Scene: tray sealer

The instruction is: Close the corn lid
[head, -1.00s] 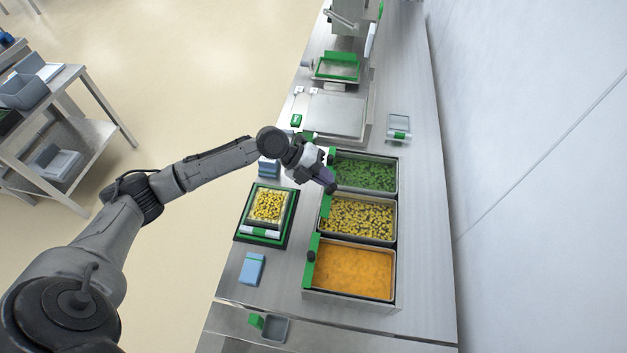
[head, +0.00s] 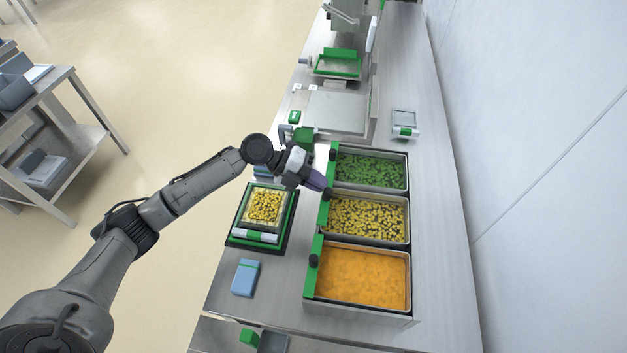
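The corn bin (head: 408,222) is the middle of three steel bins, and yellow corn shows in it uncovered. Its green lid (head: 324,213) shows as a narrow strip along the bin's left side, with a black knob (head: 328,193) at its upper end. My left gripper (head: 319,184) is just above and left of this knob; I cannot tell whether it touches it. Its fingers are small and seen from above, so I cannot tell if they are open or shut. My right gripper is not in view.
Bins of green peas (head: 370,172) and orange food (head: 365,275) adjoin the corn bin, with similar green strips and knobs. A corn-filled tray (head: 266,206) on a green-framed stand is to the left. A blue box (head: 245,277) lies nearby. The counter right of the bins is clear.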

